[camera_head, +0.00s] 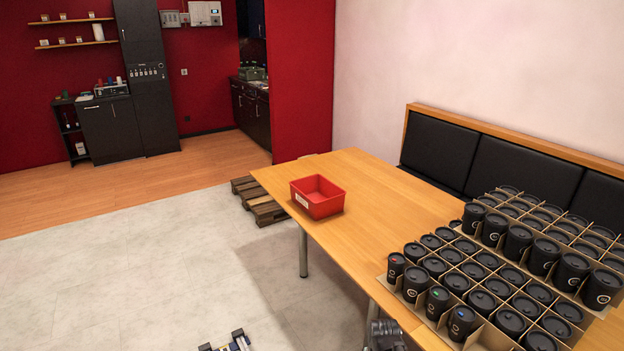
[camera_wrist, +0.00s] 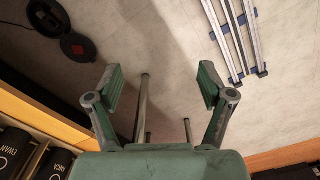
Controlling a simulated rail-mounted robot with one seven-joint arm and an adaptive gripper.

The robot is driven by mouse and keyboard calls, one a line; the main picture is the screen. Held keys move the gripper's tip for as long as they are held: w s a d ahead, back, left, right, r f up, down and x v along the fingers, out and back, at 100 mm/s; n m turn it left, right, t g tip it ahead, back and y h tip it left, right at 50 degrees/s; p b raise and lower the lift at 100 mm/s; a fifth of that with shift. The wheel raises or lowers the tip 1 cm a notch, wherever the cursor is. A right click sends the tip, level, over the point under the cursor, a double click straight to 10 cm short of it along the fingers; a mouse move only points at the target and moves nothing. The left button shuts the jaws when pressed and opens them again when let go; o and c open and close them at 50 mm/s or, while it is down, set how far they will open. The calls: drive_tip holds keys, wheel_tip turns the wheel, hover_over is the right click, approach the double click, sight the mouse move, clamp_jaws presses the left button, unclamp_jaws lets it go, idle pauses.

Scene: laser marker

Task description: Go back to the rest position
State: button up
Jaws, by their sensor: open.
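My gripper (camera_wrist: 161,88) is open and empty in the wrist view, its two green-padded fingers spread wide. The wooden table (camera_wrist: 40,112) runs along the left of that view, beside my gripper. In the head view a dark grey part (camera_head: 388,336), which seems to be of my arm, shows at the bottom edge by the near side of the table (camera_head: 390,200). The rest of my arm is out of that view.
Cardboard trays of black lidded cups (camera_head: 462,322) fill the table's near right. A red bin (camera_head: 318,197) stands towards its far left end. A black bench (camera_head: 440,155) lines the wall. Metal rails (camera_wrist: 228,40) lie over the floor.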

drive_tip(key=s+f+g+b, duration=0.6)
drive_tip(key=s+f+b, duration=0.4)
drive_tip(key=s+f, duration=1.8)
drive_tip(key=shift+s+a+f+g, duration=0.25)
drive_tip(key=shift+s+a+g, duration=0.05)
drive_tip(key=shift+s, duration=0.7)
